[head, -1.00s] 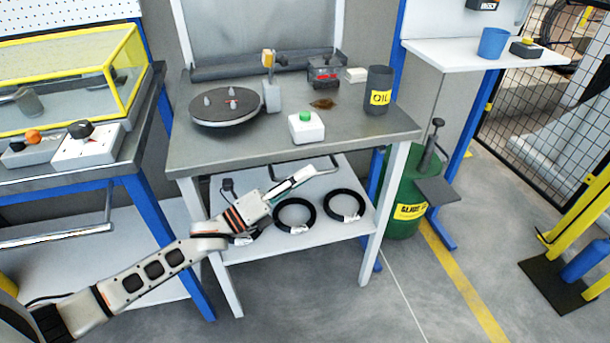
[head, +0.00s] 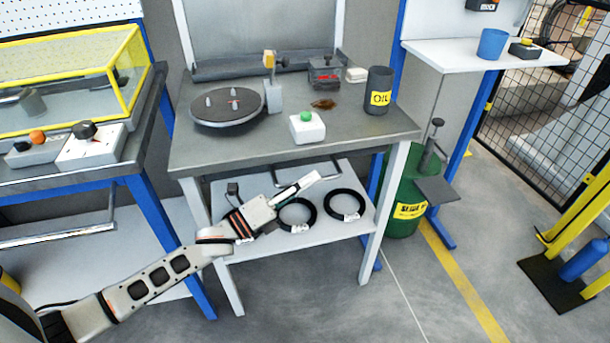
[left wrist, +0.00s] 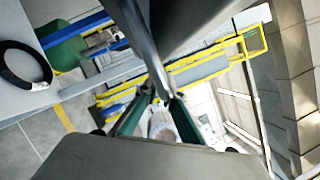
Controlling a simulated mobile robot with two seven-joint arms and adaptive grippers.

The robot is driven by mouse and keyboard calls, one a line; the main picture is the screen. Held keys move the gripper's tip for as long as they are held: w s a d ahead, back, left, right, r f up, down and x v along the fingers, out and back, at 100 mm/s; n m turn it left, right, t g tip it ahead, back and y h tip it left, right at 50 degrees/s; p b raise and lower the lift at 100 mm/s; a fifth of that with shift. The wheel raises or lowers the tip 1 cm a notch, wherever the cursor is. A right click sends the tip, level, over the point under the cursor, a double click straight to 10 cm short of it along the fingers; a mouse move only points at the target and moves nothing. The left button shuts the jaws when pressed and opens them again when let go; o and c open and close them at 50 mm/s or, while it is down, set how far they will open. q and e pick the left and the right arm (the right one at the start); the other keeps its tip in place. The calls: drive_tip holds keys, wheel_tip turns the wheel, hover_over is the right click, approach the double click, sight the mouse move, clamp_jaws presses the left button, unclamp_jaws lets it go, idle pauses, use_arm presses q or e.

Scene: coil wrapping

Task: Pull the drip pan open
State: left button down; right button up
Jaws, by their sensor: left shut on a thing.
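The work table (head: 222,157) holds a turntable and small parts. A handle bar sits just below its front edge, and my left gripper (head: 313,179) covers much of it in the head view. In the left wrist view a dark grey bar (left wrist: 143,40) runs down between the fingers of my left gripper (left wrist: 161,97), which is shut on it. The pan body is hidden under the tabletop, and I cannot tell how far out it is. My right gripper is not in view.
Black coils (head: 345,204) lie on the lower shelf (head: 265,250), just below my left gripper. A green drum (head: 404,220) stands right of the table. A second table (head: 70,182) with a yellow-framed case is at left. The floor in front is clear.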

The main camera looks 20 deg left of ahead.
use_arm(q)
drive_tip(key=s+d+p, duration=0.1)
drive_tip(key=s+d, duration=0.6)
drive_tip(key=s, duration=0.3)
drive_tip(key=s+d+p, duration=0.2)
drive_tip(key=s+d, duration=0.5)
drive_tip(key=s, duration=0.3)
drive_tip(key=shift+s, duration=0.35)
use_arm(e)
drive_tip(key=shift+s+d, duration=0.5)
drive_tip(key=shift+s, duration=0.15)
use_arm(q)
drive_tip(key=c, duration=2.2)
unclamp_jaws()
drive_tip(key=shift+o, duration=0.2)
drive_tip(key=shift+a, duration=0.1)
drive_tip(key=v, duration=1.2)
drive_tip(key=shift+f, duration=0.1)
